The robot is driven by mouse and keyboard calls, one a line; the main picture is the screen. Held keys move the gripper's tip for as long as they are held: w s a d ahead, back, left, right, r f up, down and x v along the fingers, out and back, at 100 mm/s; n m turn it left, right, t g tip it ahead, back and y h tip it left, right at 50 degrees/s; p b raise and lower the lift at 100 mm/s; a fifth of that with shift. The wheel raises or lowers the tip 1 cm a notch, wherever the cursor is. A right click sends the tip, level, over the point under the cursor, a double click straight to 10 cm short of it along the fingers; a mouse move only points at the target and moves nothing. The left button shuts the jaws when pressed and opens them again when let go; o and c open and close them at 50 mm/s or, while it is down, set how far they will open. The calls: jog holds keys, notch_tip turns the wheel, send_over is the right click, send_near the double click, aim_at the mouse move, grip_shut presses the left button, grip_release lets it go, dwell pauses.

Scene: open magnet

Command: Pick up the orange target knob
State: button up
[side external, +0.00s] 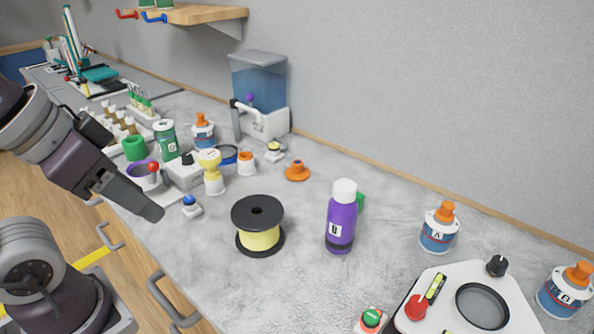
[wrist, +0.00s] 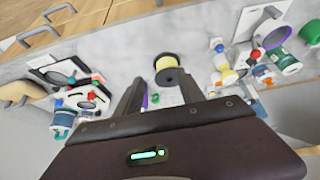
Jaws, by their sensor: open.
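An orange knob (side external: 297,171) with a wide round base sits on the grey counter (side external: 290,240), toward the wall behind the spool. Orange also shows at the right of the wrist view, but I cannot tell which piece is the knob there. My gripper (side external: 152,211) hangs above the counter's front edge at left, well apart from the knob. In the wrist view my gripper (wrist: 162,80) has its two fingers spread with nothing held between them.
A black spool with yellow winding (side external: 257,225) and a purple bottle (side external: 341,218) stand near the knob. A yellow-topped piece (side external: 211,172), a white-and-orange jar (side external: 246,163) and a blue-button box (side external: 191,206) stand left of it. A clear blue tank (side external: 258,85) is behind.

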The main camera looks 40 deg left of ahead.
jog(key=n+t+y, duration=0.4)
jog(key=t+y, duration=0.1)
jog(key=t, duration=0.1)
send_over(301, 161)
jog(key=s, duration=0.3)
notch_tip(301, 161, down, 14)
jog(key=f, duration=0.5)
jog(key=shift+w+d+f, duration=0.1)
jog(key=shift+d+f, duration=0.1)
jog(key=shift+f, duration=0.3)
jog(key=shift+n, duration=0.3)
jog(key=x, duration=0.5)
jog(key=shift+f, duration=0.45)
grip_shut()
